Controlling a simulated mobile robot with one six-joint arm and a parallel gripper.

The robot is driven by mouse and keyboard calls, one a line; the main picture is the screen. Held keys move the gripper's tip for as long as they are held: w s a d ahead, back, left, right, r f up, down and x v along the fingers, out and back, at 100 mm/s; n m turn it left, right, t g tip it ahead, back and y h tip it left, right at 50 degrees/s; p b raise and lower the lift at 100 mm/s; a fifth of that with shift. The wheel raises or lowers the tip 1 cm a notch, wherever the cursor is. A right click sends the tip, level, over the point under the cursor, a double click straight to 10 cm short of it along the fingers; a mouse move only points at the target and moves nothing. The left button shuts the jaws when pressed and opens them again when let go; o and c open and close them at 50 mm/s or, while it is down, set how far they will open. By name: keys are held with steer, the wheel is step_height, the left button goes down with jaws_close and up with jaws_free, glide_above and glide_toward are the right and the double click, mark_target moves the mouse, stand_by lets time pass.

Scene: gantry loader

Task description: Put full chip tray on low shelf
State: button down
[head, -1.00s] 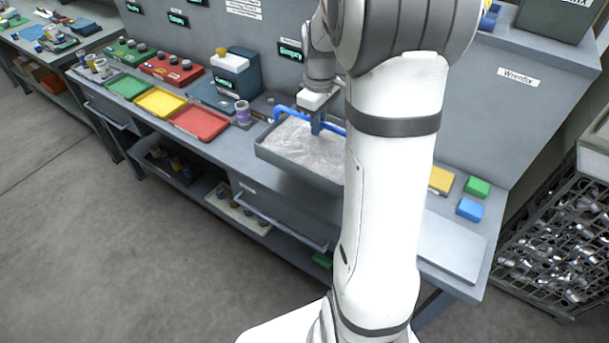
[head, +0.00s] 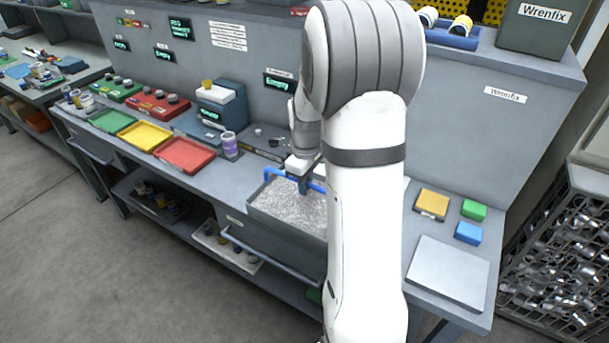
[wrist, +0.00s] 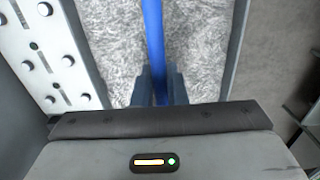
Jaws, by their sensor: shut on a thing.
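The full chip tray (head: 262,213) is a grey open box filled with silvery metal chips, with a blue bar handle (head: 270,173) at its top. It sits at the bench's front edge, partly hidden behind my arm. My gripper (head: 303,184) is shut on the blue handle. In the wrist view, the blue handle (wrist: 153,40) runs between my fingers (wrist: 158,88), with chips (wrist: 195,45) on both sides. The low shelf (head: 185,230) runs under the bench; I cannot tell whether the tray touches the bench top.
Green, yellow and red trays (head: 185,155) stand on the bench at left. A silver plate (head: 447,272) and yellow, green and blue blocks (head: 468,233) are at right. A pale tray with dark parts (head: 228,250) occupies part of the low shelf. A crate of metal parts (head: 560,255) stands far right.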

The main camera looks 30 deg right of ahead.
mark_target(305, 202)
steer(key=shift+f, duration=1.9)
steer(key=shift+f, duration=0.1)
steer(key=c, duration=1.5)
jaws_free()
steer(key=shift+o, duration=0.2)
step_height(305, 202, up, 12)
steer(key=shift+s+f+b, duration=0.1)
steer(key=shift+b, duration=0.2)
steer(key=s+a+r+m+t, duration=0.1)
steer(key=s+a+r+m, duration=0.2)
steer(key=s+a+r, duration=0.2)
steer(key=s+a, duration=0.3)
steer(key=s, duration=0.1)
steer(key=shift+s+t, duration=0.2)
steer(key=shift+t, duration=0.1)
steer(key=shift+o, duration=0.3)
steer(key=s+a+m+t, duration=0.1)
steer(key=s+a+m, duration=0.2)
steer(key=s, duration=0.7)
steer(key=shift+a+f+t, duration=0.15)
steer(key=shift+a+t, duration=0.15)
steer(key=shift+a, duration=0.6)
steer(key=shift+o, duration=0.2)
steer(key=shift+s+a+f+m, duration=0.1)
steer(key=shift+s+m, duration=0.1)
steer(key=shift+m, duration=0.1)
